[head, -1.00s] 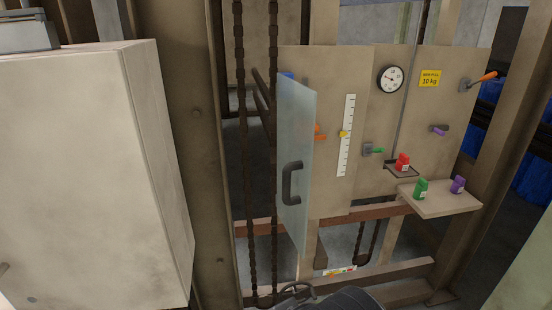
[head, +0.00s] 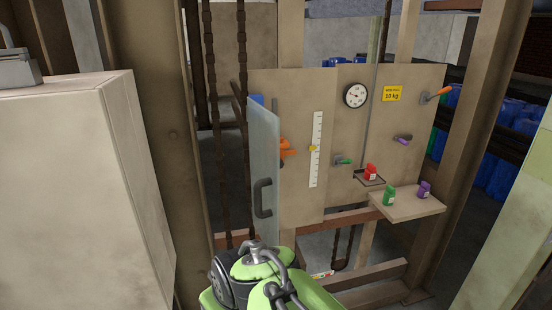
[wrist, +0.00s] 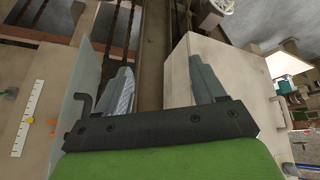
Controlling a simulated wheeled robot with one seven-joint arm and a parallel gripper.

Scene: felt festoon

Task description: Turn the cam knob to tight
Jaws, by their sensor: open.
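A beige panel (head: 350,210) carries several handles, and I cannot tell which is the cam knob. An orange handle (head: 288,147) sits partly behind a clear hinged door (head: 263,180), which stands out from the panel. A green lever (head: 343,161), a purple knob (head: 403,139) and an orange lever (head: 436,95) are further right. No tight mark is readable. My gripper (wrist: 160,65) is open and empty in the wrist view, with the clear door (wrist: 84,60) to its left. Its fingers do not show in the head view.
A dial (head: 355,95), a yellow 10 kg sign (head: 391,93) and a white scale (head: 317,150) are on the panel. Red (head: 371,172), green (head: 389,195) and purple (head: 424,190) weights rest on small shelves. A pale cabinet (head: 75,190) and hanging chains (head: 215,130) stand left.

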